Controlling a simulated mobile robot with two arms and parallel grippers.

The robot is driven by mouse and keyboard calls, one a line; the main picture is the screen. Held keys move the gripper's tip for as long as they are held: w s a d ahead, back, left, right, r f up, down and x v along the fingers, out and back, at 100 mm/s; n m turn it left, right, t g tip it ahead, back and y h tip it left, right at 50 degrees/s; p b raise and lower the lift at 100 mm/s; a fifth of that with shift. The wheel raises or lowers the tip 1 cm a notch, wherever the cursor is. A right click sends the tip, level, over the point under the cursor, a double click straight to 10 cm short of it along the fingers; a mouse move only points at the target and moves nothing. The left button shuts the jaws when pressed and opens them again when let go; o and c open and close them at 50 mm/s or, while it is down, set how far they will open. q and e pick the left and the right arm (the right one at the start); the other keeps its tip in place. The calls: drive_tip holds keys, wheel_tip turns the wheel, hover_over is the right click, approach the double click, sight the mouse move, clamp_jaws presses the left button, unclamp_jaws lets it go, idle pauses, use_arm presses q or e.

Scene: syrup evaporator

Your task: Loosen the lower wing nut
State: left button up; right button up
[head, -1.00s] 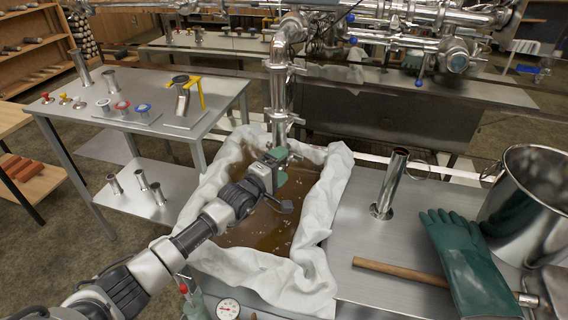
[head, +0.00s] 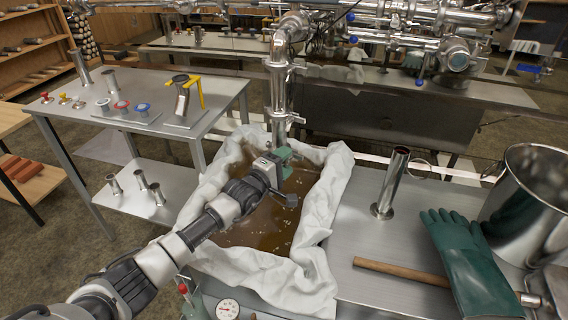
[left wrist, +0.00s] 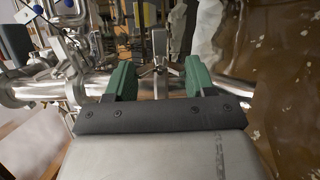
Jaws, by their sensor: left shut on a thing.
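A shiny steel pipe (head: 279,92) hangs down over the cloth-lined pan. It has an upper clamp (head: 297,65) and a lower clamp (head: 297,119). My right gripper is not in view.
Brown liquid (head: 262,225) fills the pan, edged by white cloth (head: 318,240). To the right are an upright steel tube (head: 391,185), a wooden handle (head: 400,271), a green glove (head: 462,265) and a steel pot (head: 530,200). A side table (head: 75,115) stands left.

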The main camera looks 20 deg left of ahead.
use_arm(q)
drive_tip(key=n+t+b, duration=0.1)
drive_tip(key=n+b, duration=0.1)
drive_tip(key=n, duration=0.3)
drive_tip(key=shift+f, duration=0.1)
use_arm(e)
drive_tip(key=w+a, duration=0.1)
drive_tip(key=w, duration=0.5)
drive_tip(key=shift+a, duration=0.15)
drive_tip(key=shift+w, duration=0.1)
use_arm(q)
drive_tip(key=o, duration=0.9)
drive_tip(key=shift+o, duration=0.2)
drive_tip(key=p+v, duration=0.1)
drive_tip(key=v, duration=0.9)
drive_tip(key=shift+s, duration=0.4)
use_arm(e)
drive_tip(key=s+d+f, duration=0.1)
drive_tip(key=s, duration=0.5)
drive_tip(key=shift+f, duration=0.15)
